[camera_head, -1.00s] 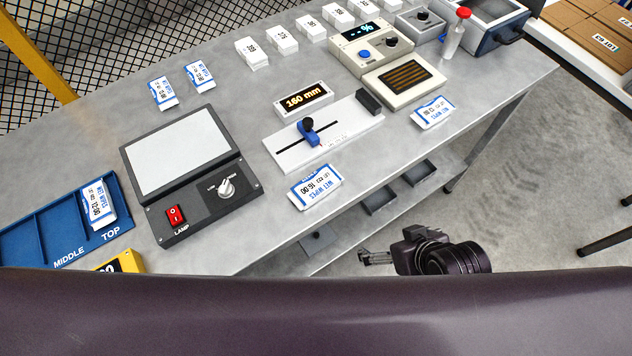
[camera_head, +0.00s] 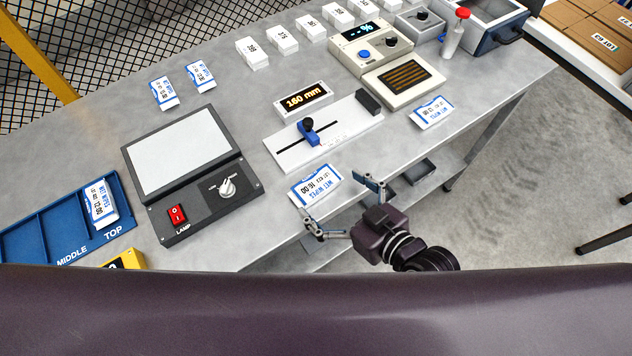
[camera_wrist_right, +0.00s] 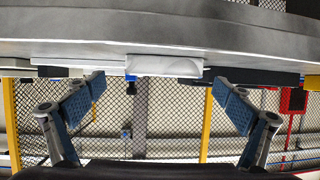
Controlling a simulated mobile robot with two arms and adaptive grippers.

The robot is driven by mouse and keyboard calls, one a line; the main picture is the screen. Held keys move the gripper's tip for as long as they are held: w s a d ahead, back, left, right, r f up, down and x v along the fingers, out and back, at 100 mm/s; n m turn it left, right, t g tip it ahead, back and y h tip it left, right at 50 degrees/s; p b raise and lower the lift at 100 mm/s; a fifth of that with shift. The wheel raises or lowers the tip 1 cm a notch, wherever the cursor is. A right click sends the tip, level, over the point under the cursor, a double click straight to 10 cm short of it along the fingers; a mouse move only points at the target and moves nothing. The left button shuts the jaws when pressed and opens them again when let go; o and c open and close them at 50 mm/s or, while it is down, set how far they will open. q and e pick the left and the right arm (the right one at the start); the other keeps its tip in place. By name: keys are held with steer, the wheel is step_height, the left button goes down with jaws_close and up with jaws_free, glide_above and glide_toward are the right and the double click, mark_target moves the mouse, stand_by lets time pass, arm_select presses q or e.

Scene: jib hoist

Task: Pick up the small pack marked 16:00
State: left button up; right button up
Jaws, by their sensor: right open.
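The small pack marked 16:00 (camera_head: 316,186), white with blue edges and "WET WIPES" print, lies flat at the table's front edge, below the measuring slide. My right gripper (camera_head: 342,208) is open and empty just off the front edge, its two fingers spread towards the pack and apart from it. In the right wrist view, a white block, apparently the same pack (camera_wrist_right: 165,66), shows at the table edge, between and beyond the open fingers (camera_wrist_right: 160,92). That view looks upside down. My left gripper is not in view.
A lamp panel (camera_head: 185,155) stands left of the pack, the measuring slide (camera_head: 330,140) behind it. Another wet-wipes pack (camera_head: 432,112) lies to the right. A blue tray (camera_head: 35,225) holds a 12:00 pack (camera_head: 100,203). More packs (camera_head: 163,91) lie at the back left.

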mark_target(318, 185)
steer(key=x, duration=0.1)
steer(key=p+x, duration=0.1)
steer(key=x, duration=0.1)
steer(key=shift+a+r, duration=0.2)
steer(key=shift+a, duration=0.2)
steer(key=shift+w+a+f, duration=0.35)
steer(key=shift+w+f, duration=0.05)
steer(key=shift+w, duration=0.15)
steer(key=c, duration=1.2)
